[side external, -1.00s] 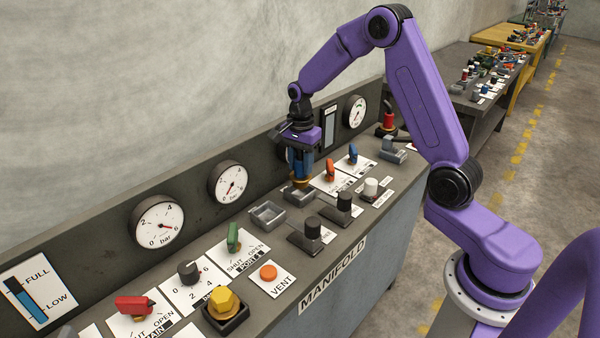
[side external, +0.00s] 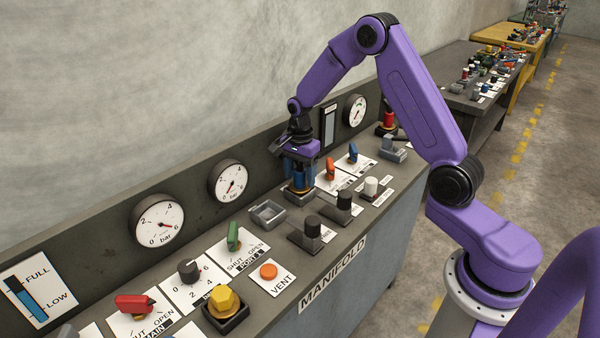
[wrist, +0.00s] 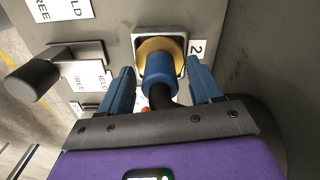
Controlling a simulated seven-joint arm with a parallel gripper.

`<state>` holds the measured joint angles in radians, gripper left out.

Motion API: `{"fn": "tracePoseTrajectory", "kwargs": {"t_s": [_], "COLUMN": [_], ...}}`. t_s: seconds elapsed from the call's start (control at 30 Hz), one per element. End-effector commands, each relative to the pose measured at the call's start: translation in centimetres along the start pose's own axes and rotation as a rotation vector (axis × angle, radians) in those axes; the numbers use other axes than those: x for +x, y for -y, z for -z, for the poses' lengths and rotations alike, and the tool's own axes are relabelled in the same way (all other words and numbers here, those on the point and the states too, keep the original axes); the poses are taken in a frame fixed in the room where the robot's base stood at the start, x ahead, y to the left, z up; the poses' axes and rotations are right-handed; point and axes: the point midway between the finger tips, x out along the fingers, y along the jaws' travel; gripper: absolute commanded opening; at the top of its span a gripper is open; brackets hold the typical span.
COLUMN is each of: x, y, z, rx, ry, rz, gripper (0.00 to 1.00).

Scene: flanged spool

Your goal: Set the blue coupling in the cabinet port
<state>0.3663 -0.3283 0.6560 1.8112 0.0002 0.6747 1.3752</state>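The blue coupling (wrist: 158,72) has a brass-coloured flange and a black tail end. In the wrist view its flange lies within the square light-grey port (wrist: 137,39) beside a label marked 2. The coupling looks upright in the side view. How fully the flange is seated is hard to tell. My gripper (wrist: 160,82) is open, with one blue finger on each side of the coupling and a visible gap to both. In the side view my gripper (side external: 300,188) is low over the port, and its fingers mostly hide the coupling.
An empty grey square port (side external: 267,215) is just left of my gripper. Two black knobs (side external: 312,227) on dark blocks stand in front. Orange (side external: 331,169) and blue levers (side external: 353,153) stand to the right. The gauge panel (side external: 190,195) rises close behind.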

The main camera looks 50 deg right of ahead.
Motion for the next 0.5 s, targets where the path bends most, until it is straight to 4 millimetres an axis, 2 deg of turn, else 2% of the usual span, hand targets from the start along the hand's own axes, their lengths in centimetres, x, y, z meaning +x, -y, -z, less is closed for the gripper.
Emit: {"fn": "tracePoseTrajectory", "kwargs": {"t_s": [0.3,0.5], "x": [-0.3,-2.9], "y": [0.0,0.1], "z": [0.0,0.0], "rx": [0.001,0.001], "ry": [0.0,-0.001], "rz": [0.002,0.007], "gripper": [0.63,0.63]}}
